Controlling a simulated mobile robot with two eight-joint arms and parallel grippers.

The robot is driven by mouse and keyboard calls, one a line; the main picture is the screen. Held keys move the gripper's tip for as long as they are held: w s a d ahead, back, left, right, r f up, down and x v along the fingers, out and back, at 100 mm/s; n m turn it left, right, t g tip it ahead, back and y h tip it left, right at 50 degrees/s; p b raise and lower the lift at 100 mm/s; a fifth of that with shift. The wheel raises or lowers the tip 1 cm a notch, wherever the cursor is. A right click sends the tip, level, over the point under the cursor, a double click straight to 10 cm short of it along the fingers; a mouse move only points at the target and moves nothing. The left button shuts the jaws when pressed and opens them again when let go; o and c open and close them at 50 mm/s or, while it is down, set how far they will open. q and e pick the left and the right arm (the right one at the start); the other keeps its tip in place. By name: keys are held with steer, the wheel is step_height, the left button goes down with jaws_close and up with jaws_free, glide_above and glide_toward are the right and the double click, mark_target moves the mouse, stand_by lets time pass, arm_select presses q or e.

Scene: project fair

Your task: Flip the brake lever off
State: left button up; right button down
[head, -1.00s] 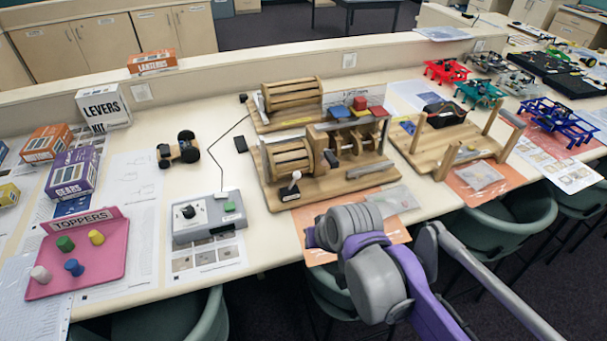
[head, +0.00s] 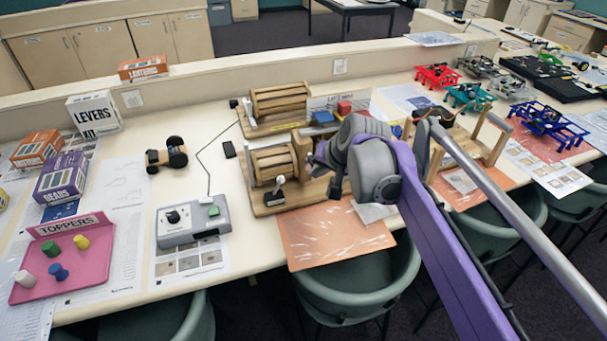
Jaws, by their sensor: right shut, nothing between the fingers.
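The brake lever (head: 279,183), a pale knob on a short stem, rises from a small black base at the front left of the wooden drum machine (head: 262,208). It looks nearly upright, leaning slightly right. My right arm comes in from the lower right. My right gripper (head: 317,160) is shut and empty, to the right of the lever and apart from it in the picture. Its fingertips are small and partly hidden by the wrist. The arm covers the right part of the machine. My left gripper is not in view.
A grey control box (head: 192,222) with a black knob and green button stands left of the machine. A pink toppers tray (head: 95,268) is at far left. An orange sheet (head: 330,238) lies in front. A second wooden frame (head: 490,150) stands to the right.

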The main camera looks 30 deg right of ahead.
mark_target(279, 181)
steer(key=w+a+f, duration=0.2)
steer(key=w+f, duration=0.6)
steer(key=shift+w+a, duration=0.15)
steer(key=shift+w, duration=0.1)
steer(key=shift+a+r+h, duration=0.3)
steer(key=shift+a+h, duration=0.2)
stand_by(0.4)
steer(key=shift+w+a+r+n+g+h, duration=0.2)
steer(key=shift+a+n+h, duration=0.15)
steer(key=shift+a+h, duration=0.25)
steer(key=shift+w+a+r+n+g+h, duration=0.1)
steer(key=shift+w+a+n+g+h, duration=0.1)
steer(key=shift+a+n+h, duration=0.3)
steer(key=a+h, duration=0.2)
steer(key=a+n+h, duration=0.1)
steer(key=h, duration=0.1)
steer(key=shift+w+g, duration=0.3)
steer(key=shift+w, duration=0.05)
steer(key=shift+r, duration=0.1)
stand_by(0.4)
steer(key=shift+r+p, duration=0.5)
steer(key=shift+r, duration=0.15)
